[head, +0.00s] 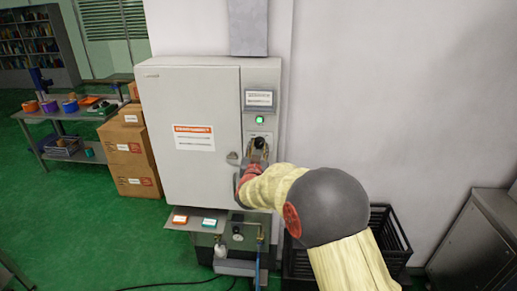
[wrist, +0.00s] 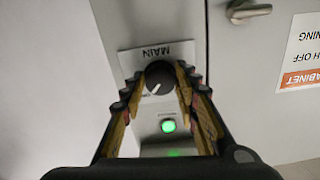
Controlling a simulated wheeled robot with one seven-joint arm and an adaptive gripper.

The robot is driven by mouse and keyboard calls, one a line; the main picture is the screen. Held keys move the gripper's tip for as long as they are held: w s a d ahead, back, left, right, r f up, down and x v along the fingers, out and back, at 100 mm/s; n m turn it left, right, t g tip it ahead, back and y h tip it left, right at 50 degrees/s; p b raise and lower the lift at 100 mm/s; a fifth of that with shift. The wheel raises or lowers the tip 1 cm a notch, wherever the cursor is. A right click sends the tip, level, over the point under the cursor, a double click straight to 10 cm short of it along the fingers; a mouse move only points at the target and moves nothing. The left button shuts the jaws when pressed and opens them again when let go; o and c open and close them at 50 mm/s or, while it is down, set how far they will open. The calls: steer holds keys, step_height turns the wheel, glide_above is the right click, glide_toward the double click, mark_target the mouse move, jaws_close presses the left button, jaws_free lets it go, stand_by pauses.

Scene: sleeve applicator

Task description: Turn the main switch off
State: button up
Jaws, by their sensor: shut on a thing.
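The cabinet door (head: 190,110) is closed, with a handle (head: 232,156) just left of my gripper. A small shelf (head: 200,228) juts out below. A black crate (head: 385,225) stands at the lower right. Boxes (head: 130,155) and a table (head: 65,118) are at left.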

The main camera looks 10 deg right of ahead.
stand_by(0.3)
steer(key=n+p, duration=0.2)
steer(key=n, duration=0.2)
steer(key=shift+r, duration=0.15)
steer(key=n+p, duration=0.3)
steer(key=n, duration=0.1)
steer(key=shift+d, duration=0.1)
steer(key=n+p, duration=0.2)
steer(key=n, duration=0.3)
steer(key=n+p, duration=0.2)
steer(key=n, duration=0.2)
steer(key=shift+n, duration=0.4)
steer(key=o, duration=1.2)
steer(key=shift+c, duration=0.2)
steer(key=shift+s, duration=0.1)
